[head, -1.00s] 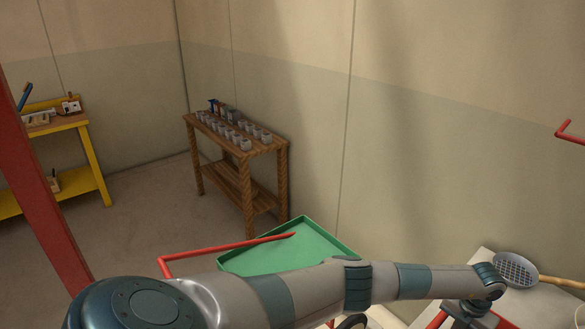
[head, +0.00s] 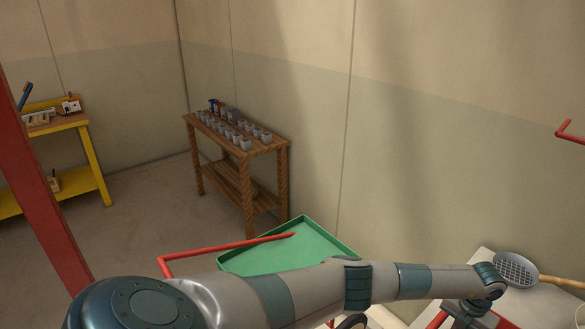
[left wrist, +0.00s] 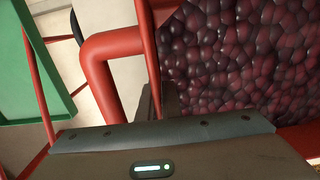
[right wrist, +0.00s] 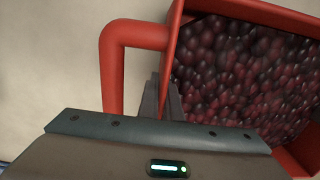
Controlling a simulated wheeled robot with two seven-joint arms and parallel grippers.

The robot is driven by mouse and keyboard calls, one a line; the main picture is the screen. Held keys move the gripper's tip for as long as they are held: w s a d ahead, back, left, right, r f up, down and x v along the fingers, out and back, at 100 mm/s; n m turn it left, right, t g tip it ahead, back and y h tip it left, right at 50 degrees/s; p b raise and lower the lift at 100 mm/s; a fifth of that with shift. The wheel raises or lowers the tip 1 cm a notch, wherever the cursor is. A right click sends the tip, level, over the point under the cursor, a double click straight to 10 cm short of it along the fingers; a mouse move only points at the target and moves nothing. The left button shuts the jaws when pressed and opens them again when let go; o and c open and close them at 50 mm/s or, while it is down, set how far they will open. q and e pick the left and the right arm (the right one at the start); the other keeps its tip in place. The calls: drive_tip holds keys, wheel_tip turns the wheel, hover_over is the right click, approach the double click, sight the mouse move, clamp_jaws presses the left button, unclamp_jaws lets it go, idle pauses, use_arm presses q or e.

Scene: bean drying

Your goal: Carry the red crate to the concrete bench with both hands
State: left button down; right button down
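The red crate (left wrist: 147,50), filled with dark red fruit or beans (left wrist: 240,50), fills the right of the left wrist view and also shows in the right wrist view (right wrist: 172,50). A red side handle (left wrist: 100,65) stands out from its wall, with another handle (right wrist: 110,75) in the right wrist view. My left gripper (left wrist: 160,98) has its fingers close together on the crate's wall, inside the handle loop. My right gripper (right wrist: 164,95) holds the opposite wall likewise. The head view cuts off the crate and both fingertips. I cannot tell which surface is the concrete bench.
A green tray (head: 325,238) with a red bar (head: 225,246) lies ahead. A pale surface (head: 480,262) with a strainer (head: 516,269) is at right. A wooden table (head: 262,148) with several cups stands by the wall, a yellow bench (head: 92,150) at far left. A red post (head: 45,195) stands left.

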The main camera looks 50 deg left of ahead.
idle(0.4)
use_arm(q)
drive_tip(key=c, duration=1.9)
unclamp_jaws()
drive_tip(key=shift+s+f, duration=0.15)
drive_tip(key=shift+f, duration=0.05)
use_arm(e)
drive_tip(key=c, duration=2.3)
unclamp_jaws()
drive_tip(key=shift+s+f, duration=0.15)
drive_tip(key=shift+f, duration=0.05)
drive_tip(key=o, duration=0.4)
use_arm(q)
drive_tip(key=shift+r, duration=0.15)
use_arm(e)
drive_tip(key=shift+r, duration=0.15)
use_arm(q)
drive_tip(key=shift+r, duration=0.15)
use_arm(e)
drive_tip(key=shift+r, duration=0.1)
